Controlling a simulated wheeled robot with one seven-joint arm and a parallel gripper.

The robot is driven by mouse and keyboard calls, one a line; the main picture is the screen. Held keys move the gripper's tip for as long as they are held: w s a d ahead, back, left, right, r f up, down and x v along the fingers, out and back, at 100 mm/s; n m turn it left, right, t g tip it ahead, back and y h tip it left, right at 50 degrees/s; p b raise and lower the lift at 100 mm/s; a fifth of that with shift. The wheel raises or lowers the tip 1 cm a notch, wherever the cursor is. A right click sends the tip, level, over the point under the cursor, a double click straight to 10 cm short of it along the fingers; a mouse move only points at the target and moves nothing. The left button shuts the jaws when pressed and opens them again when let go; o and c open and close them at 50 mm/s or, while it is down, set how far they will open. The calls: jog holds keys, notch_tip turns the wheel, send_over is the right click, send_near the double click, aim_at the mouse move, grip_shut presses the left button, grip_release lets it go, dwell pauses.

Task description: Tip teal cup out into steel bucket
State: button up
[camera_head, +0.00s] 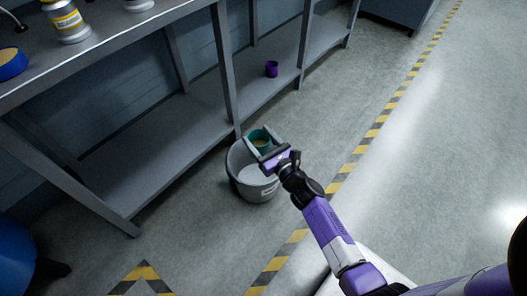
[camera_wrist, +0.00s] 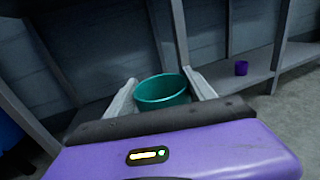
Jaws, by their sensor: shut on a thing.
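The teal cup (camera_wrist: 164,92) is held between the two fingers of my gripper (camera_wrist: 160,93) in the wrist view, its open rim showing. In the head view the teal cup (camera_head: 262,141) is above the back right part of the steel bucket (camera_head: 261,189), with my gripper (camera_head: 261,142) shut on it. The cup looks roughly upright, with something yellowish showing inside. The bucket is grey with a pale label and stands on the floor. Its inside looks pale; part of it is hidden by the cup and gripper.
A grey shelf bench (camera_head: 150,147) stands behind the bucket, with a post close by. A purple cup (camera_head: 271,69) sits on its lower shelf. Open floor lies to the right.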

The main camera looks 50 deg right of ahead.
aim_at(263, 142)
jog(key=w+d+f+n+g+h, duration=0.2)
jog(key=f+n, duration=0.3)
jog(key=f, duration=0.3)
jog(key=w+d+f+n+g+h+b, duration=0.1)
jog(key=w+d+f+n+g+h, duration=0.1)
jog(key=d+f+n+g, duration=0.3)
notch_tip(263, 142, down, 4)
jog(key=shift+r+n, duration=0.15)
jog(key=shift+n, duration=0.45)
dwell(0.6)
jog(key=shift+d, duration=0.1)
dwell(1.5)
